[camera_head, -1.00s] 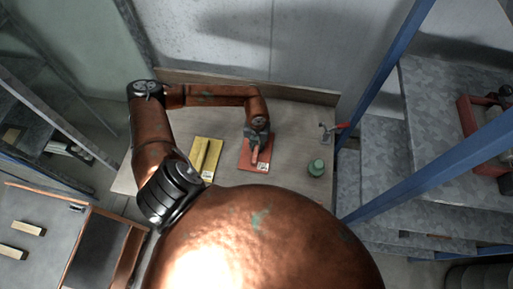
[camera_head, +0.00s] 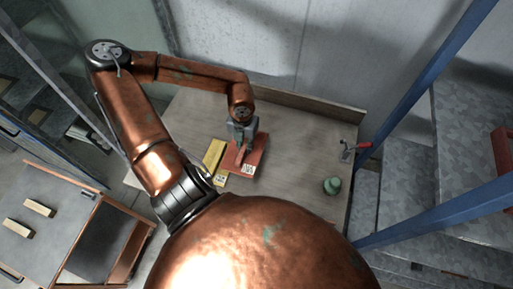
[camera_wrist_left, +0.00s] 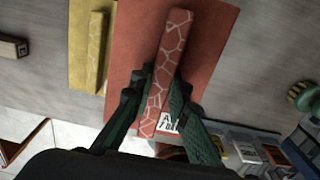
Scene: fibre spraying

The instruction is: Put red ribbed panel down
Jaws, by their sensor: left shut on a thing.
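The red ribbed panel (camera_head: 257,157) is a flat red plate with a raised rib and a white label. My left gripper (camera_head: 243,147) is shut on its rib. In the left wrist view, the two green fingers of the gripper (camera_wrist_left: 160,95) stand on either side of the pale-lined rib (camera_wrist_left: 174,42), with the red plate (camera_wrist_left: 215,35) behind. In the head view the panel hides part of the yellow ribbed panel (camera_head: 212,152) and looks raised off the table (camera_head: 300,150); its exact height I cannot tell. My right gripper is not in view.
A green round object (camera_head: 332,186) and a red-handled clamp (camera_head: 350,150) are at the table's right side.

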